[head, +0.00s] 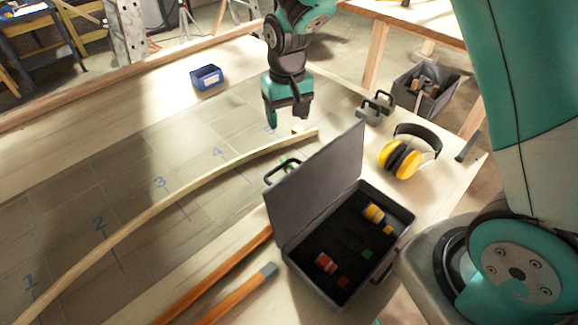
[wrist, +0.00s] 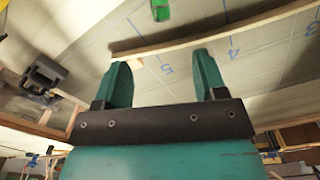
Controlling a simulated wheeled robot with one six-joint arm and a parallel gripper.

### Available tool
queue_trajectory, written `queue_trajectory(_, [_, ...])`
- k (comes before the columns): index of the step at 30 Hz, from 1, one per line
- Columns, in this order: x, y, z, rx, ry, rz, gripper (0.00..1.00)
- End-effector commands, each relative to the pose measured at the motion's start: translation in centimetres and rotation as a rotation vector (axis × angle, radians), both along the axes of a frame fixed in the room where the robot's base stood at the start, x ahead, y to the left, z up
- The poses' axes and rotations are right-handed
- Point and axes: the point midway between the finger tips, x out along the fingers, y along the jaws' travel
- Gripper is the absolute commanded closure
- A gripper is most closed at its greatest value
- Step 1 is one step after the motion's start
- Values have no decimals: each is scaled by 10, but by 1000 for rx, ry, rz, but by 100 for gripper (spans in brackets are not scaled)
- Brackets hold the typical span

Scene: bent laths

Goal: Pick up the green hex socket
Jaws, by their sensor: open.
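The green hex socket (wrist: 160,10) shows at the top edge of the wrist view, partly cut off, on the pale tabletop beyond the bent lath (wrist: 190,38). In the head view, a bit of green (head: 284,160) shows just behind the case lid, mostly hidden. My gripper (head: 287,118) points down over the table, on the far side of the lath from the socket. In the wrist view, my gripper (wrist: 161,62) has its fingers apart with nothing between them.
An open dark case (head: 340,235) holds red, yellow and green pieces; its raised lid (head: 318,190) stands near the socket. Orange bars (head: 225,298) lie in front.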

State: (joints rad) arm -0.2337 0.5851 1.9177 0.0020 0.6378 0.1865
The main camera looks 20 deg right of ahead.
Motion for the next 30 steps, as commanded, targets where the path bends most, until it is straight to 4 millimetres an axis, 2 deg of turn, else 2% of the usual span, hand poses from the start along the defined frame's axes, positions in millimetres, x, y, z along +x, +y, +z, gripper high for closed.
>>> queue_trajectory(9, [-2,-2,-70,0,8,0,35])
queue_trajectory(12, [-2,-1,-87,0,6,0,35])
queue_trajectory(15, [-1,-1,-99,1,4,0,35])
queue_trajectory(22, [0,-1,-113,1,5,0,35])
queue_trajectory(30, [2,0,-149,1,4,0,35])
